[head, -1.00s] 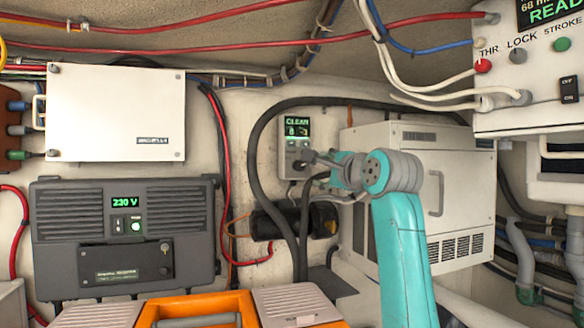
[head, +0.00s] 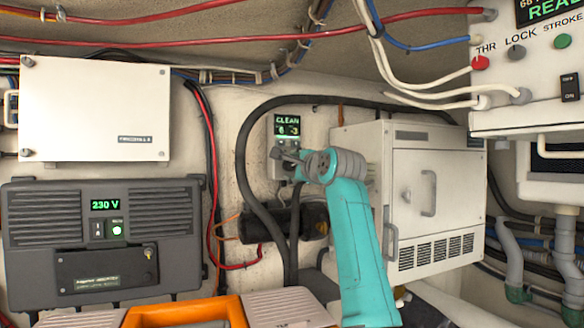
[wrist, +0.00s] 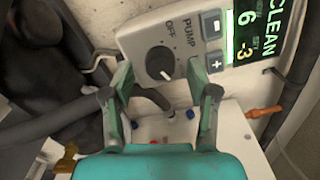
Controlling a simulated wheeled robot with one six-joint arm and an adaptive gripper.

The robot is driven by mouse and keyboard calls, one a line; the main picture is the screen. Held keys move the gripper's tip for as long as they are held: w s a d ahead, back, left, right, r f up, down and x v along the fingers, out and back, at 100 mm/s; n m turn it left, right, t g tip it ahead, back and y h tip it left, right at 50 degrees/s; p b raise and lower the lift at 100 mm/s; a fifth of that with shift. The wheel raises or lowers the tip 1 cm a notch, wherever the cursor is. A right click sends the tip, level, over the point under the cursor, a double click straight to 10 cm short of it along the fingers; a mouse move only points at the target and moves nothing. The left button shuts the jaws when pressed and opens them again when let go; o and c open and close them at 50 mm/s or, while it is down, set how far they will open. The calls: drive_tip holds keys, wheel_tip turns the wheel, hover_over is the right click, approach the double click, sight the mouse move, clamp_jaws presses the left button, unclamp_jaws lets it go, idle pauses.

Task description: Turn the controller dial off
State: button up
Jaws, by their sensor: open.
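The controller (head: 285,127) is a small light-grey wall box with a green-lit display reading CLEAN, 6 and -3. It also fills the top of the wrist view (wrist: 137,38). Its round dark dial (wrist: 160,62) has the words OFF and PUMP printed beside it; I cannot tell surely which way its mark points. My gripper (wrist: 160,78) is open and empty, its two fingertips apart on either side of the dial's lower part. I cannot tell whether they touch it. In the head view my gripper (head: 284,157) covers the controller's lower part, hiding the dial.
Thick black hoses (head: 243,180) loop beside and below the controller. A white vented cabinet (head: 410,190) stands close on the right. A grey unit (head: 100,240) showing 230 V is at left. Plus and minus buttons (wrist: 214,62) sit close to the dial.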

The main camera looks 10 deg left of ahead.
drive_tip(key=shift+w+a, duration=0.35)
drive_tip(key=shift+w, duration=0.2)
clamp_jaws()
